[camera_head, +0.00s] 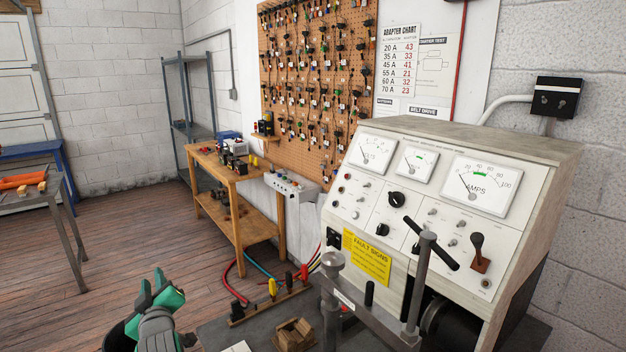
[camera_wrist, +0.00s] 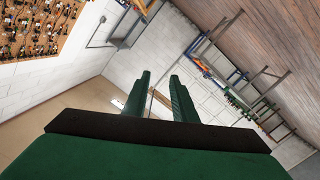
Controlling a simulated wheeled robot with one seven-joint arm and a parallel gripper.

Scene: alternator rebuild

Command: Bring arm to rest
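My gripper (camera_head: 161,290) shows at the lower left of the head view, green with a grey arm link behind it. It is raised in open air, apart from the bench and the test machine. In the wrist view its two green fingers (camera_wrist: 158,98) stand apart with a clear gap between them. Nothing is held in the gap; the far white wall shows through it. The rest of my arm is mostly out of frame.
A test machine (camera_head: 437,165) with dials and levers fills the right. Before it are a clamp lever (camera_head: 421,280), a wooden block (camera_head: 294,334) and a rack of colored leads (camera_head: 271,301). A wooden bench (camera_head: 224,170) stands behind, a metal table (camera_head: 50,195) at left. The floor between is clear.

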